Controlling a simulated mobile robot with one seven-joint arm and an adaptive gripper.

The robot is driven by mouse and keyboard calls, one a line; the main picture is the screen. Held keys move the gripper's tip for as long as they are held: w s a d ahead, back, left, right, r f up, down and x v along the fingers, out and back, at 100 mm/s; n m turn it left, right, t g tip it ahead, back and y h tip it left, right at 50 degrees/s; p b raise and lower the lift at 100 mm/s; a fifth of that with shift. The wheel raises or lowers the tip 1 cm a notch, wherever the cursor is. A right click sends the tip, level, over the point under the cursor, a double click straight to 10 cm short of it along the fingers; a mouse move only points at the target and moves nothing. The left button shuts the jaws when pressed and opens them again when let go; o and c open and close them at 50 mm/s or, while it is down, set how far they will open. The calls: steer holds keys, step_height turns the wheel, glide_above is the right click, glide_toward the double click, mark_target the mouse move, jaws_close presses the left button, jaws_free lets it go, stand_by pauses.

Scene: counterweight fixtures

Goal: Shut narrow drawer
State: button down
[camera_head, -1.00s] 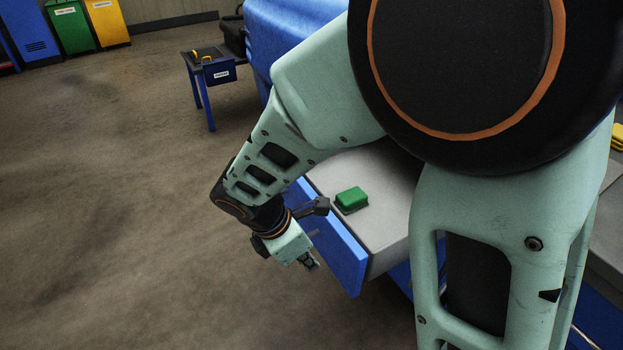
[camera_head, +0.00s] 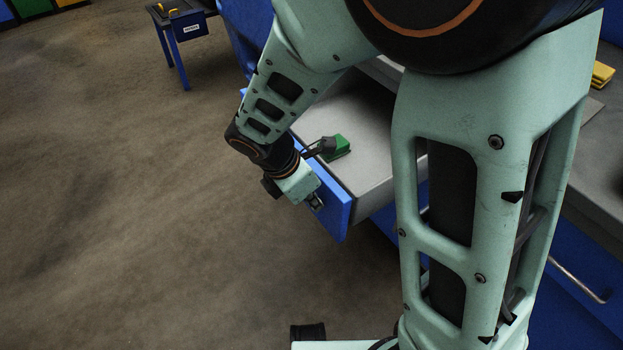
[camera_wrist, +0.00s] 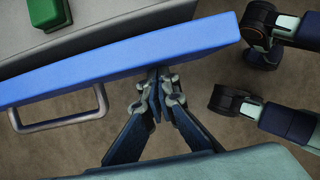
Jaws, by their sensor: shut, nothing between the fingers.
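The drawer stands pulled out, with a blue front (camera_head: 338,212) and a grey body (camera_head: 372,150) behind it. A green block (camera_head: 343,146) lies on the grey part, partly hidden by my gripper's wrist. The blue front (camera_wrist: 120,66) also spans the wrist view, with a grey bar handle (camera_wrist: 62,122) on its left part. My gripper (camera_head: 317,203) is shut and empty at the drawer's front. In the wrist view its fingertips (camera_wrist: 157,82) reach the lower edge of the blue front, to the right of the handle. I cannot tell whether they touch it.
A blue workbench body with another bar handle (camera_head: 578,280) stands at the right. A yellow item (camera_head: 602,75) lies on the bench at the far right. A small blue table (camera_head: 176,50) stands at the back left. The floor at the left is open.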

steer(key=w+d+p, duration=0.3)
steer(key=w+d, duration=0.2)
steer(key=d, duration=0.3)
steer(key=w+d+p, duration=0.4)
steer(key=w+d, duration=0.1)
steer(key=d, duration=0.3)
steer(key=w+d+p, duration=0.4)
steer(key=w+d, duration=0.2)
steer(key=d, duration=0.2)
steer(key=shift+r, duration=0.15)
steer(key=shift+w+d+f+p, duration=0.2)
steer(key=shift+w+d+p, duration=0.2)
steer(key=shift+w+d, duration=0.2)
